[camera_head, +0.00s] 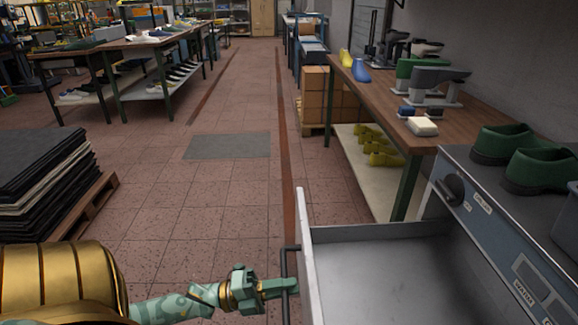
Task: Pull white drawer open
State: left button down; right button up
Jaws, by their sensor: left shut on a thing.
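The white drawer (390,270) stands open at the lower right, its empty pale inside showing. Its front panel (306,262) faces left, with a dark bar handle (285,262) on the outer side. My left gripper (292,286) reaches in from the left and is shut on the handle. The drawer comes out of a grey-blue cabinet (505,235) with a dark knob and labels. The lower part of the drawer is cut off by the picture's edge. My right gripper does not show.
Green shoes (503,143) stand on the cabinet top. A wooden workbench (400,110) with shoe lasts and tools runs along the right wall. A stack of dark sheets (40,180) on a pallet stands at left. The tiled floor (225,195) in the middle is clear.

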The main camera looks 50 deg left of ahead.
pick_arm(q)
jog(key=shift+f, duration=0.15)
jog(key=c, duration=1.5)
grip_release()
jog(key=v, duration=1.6)
jog(key=shift+s+a, duration=0.1)
